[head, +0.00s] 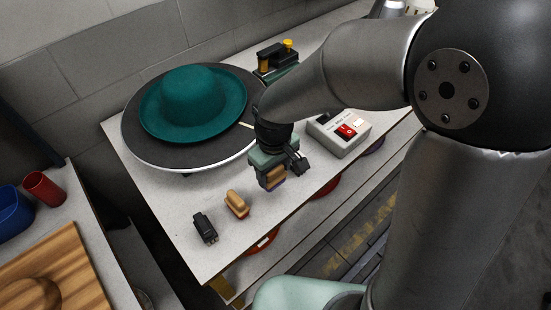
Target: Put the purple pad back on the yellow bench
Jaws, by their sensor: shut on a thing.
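My gripper (271,172) points down over the front part of a pale bench top (178,207). It is shut on a pad with a tan wooden body and a purple underside, the purple pad (272,186). The gripper covers the pad's upper part. I cannot tell whether the pad touches the bench top or hangs just above it. The bench has a yellow leg (219,288) at its near corner, so I take it as the yellow bench. A second wooden-handled pad (237,203) lies left of my gripper, apart from it.
A teal hat (195,100) sits on a round dark plate (140,148) behind the gripper. A black item (204,227) lies near the front left. A control box with a red switch (340,134) stands right of the gripper. Bench top between the black item and plate is clear.

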